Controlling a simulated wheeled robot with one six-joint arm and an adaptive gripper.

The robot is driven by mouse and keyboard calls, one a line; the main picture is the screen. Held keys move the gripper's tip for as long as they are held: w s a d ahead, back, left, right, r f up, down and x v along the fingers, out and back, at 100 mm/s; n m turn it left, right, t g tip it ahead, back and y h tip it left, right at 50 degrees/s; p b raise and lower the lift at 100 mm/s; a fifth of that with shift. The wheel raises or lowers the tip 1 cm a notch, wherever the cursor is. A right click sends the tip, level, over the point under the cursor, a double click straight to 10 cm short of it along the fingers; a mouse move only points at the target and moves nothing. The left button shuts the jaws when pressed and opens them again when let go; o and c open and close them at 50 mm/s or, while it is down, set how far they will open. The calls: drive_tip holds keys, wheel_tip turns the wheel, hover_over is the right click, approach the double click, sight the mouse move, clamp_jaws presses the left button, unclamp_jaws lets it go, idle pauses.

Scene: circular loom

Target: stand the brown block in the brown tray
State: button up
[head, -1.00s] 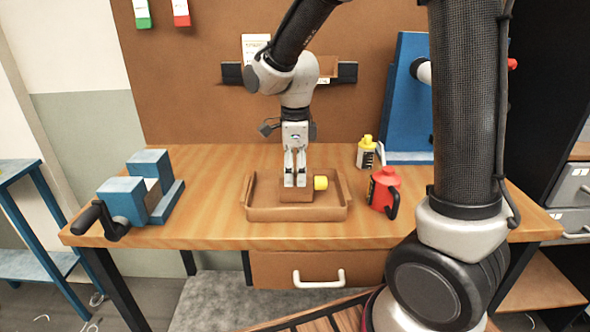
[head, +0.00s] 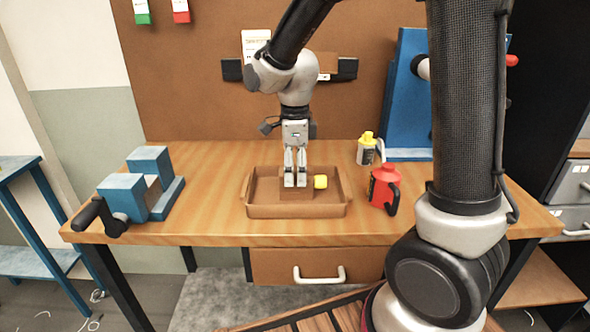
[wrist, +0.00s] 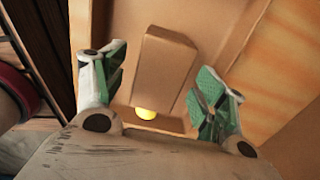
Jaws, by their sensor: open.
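The brown block (head: 296,196) is inside the brown tray (head: 297,211) on the workbench. In the wrist view the block (wrist: 165,72) shows a long face between my finger pads, with a gap on both sides. I cannot tell for sure whether it stands upright or lies. My gripper (head: 295,182) points straight down over the tray, with its fingertips low at the block. It is open in the wrist view (wrist: 162,82), its green pads apart. A yellow object (head: 320,182) sits in the tray just right of the block; part of it (wrist: 146,113) shows past the block.
A red can (head: 384,187) stands right of the tray and a yellow-topped bottle (head: 367,148) behind it. A blue vise (head: 140,187) is at the left. A blue upright fixture (head: 404,95) stands at the back right. The bench between vise and tray is clear.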

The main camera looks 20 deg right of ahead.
sight(295, 170)
wheel_tip(295, 170, up, 12)
idle(0.4)
drive_tip(key=shift+f, duration=0.15)
drive_tip(key=s+d+n+t, duration=0.2)
drive_tip(key=s+d+n, duration=0.5)
drive_tip(key=s+n, duration=0.2)
drive_tip(key=s+d+r+n+t, duration=0.1)
drive_tip(key=s+d+n+t, duration=0.1)
drive_tip(key=s+d+n, duration=0.6)
drive_tip(key=s+n, duration=0.2)
drive_tip(key=n, duration=0.2)
drive_tip(key=shift+r+n, duration=0.3)
